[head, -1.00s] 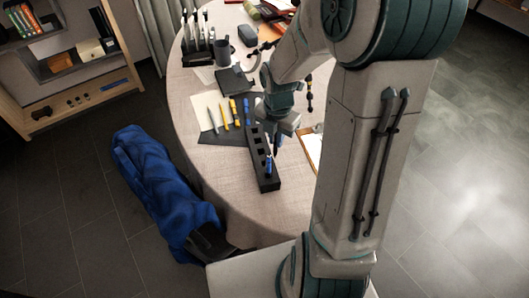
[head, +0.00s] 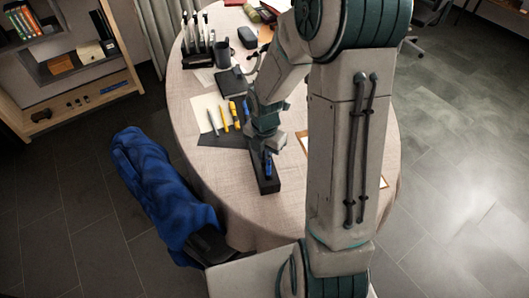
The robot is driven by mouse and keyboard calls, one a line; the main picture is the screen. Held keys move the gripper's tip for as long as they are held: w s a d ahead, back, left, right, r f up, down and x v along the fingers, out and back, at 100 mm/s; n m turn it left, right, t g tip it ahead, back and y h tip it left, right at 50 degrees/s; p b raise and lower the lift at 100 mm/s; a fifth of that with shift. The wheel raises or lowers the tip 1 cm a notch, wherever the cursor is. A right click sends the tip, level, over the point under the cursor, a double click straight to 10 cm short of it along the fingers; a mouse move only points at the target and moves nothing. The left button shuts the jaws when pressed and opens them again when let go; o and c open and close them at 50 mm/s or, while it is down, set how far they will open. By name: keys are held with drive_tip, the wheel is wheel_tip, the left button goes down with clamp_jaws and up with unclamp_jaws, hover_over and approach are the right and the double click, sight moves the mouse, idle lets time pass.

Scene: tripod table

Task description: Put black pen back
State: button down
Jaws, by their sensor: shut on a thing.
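A long black block with a row of slots, the pen holder (head: 267,185), lies on the near part of the round table. A blue pen (head: 268,164) stands upright in its near half. My gripper (head: 265,148) points down right over the holder, just behind the blue pen, and covers the far slots. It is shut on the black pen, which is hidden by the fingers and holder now. I cannot tell whether the pen's tip is inside a slot.
Several pens, including a yellow pen (head: 224,118), lie on a dark mat (head: 222,141) left of my gripper. A pen rack (head: 198,45) and dark cup (head: 222,53) stand farther back. A clipboard (head: 302,138) is partly behind my arm. The tablecloth (head: 205,165) near the left edge is bare.

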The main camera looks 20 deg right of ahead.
drive_tip(key=c, duration=1.5)
unclamp_jaws()
drive_tip(key=shift+r, duration=0.1)
wheel_tip(320, 180, up, 12)
drive_tip(key=shift+f+p, duration=0.15)
drive_tip(key=shift+p, duration=0.65)
drive_tip(key=shift+s+r, duration=0.1)
drive_tip(key=shift+r, duration=0.2)
drive_tip(key=shift+s+a+r+m+t, duration=0.1)
drive_tip(key=shift+s+r+m+t, duration=0.4)
drive_tip(key=shift+s+r+m, duration=2.6)
drive_tip(key=shift+s+f+m+t, duration=0.45)
drive_tip(key=shift+s+m, duration=1.1)
drive_tip(key=shift+m, duration=4.1)
drive_tip(key=shift+s+a+r+m+t, duration=0.1)
drive_tip(key=shift+s+r+m+t, duration=0.45)
drive_tip(key=shift+s+r+m, duration=2.6)
